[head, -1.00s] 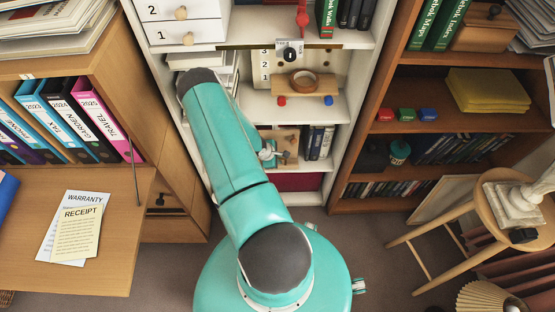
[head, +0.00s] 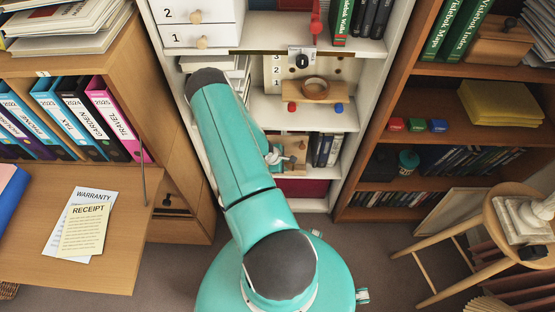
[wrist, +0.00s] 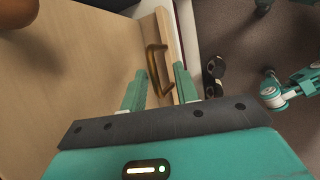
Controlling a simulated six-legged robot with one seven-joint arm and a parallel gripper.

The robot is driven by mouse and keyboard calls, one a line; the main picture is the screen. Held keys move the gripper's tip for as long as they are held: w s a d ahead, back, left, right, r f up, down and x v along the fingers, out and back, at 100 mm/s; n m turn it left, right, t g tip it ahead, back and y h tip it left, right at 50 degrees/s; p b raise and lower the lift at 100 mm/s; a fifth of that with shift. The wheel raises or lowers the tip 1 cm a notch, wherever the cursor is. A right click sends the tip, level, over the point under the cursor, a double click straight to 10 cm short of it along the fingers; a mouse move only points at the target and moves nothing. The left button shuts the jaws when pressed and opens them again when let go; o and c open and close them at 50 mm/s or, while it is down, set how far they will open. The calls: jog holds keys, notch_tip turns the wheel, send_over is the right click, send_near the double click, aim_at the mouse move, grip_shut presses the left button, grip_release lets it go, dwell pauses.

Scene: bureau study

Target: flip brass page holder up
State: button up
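The brass page holder (wrist: 153,70) shows in the wrist view as a dull brass U-shaped loop by the lip of a pale wooden board (wrist: 85,75). My gripper (wrist: 160,68) has its two teal fingers apart, with the loop between and just beyond them. I cannot tell whether either finger touches it. In the head view my gripper (head: 273,157) is at a wooden stand (head: 294,150) on a lower shelf of the white bookcase. The brass loop cannot be made out there, and the arm hides part of that shelf.
On the shelf above, a wooden block with a ring (head: 314,90) has red and blue knobs below it. Dark books (head: 323,150) stand right of the stand. A brown rounded thing (wrist: 18,10) is at the wrist view's top left. A stool (head: 505,230) stands at right.

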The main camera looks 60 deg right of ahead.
jog(key=v, duration=1.2)
jog(key=shift+r, duration=0.15)
jog(key=shift+a, duration=0.25)
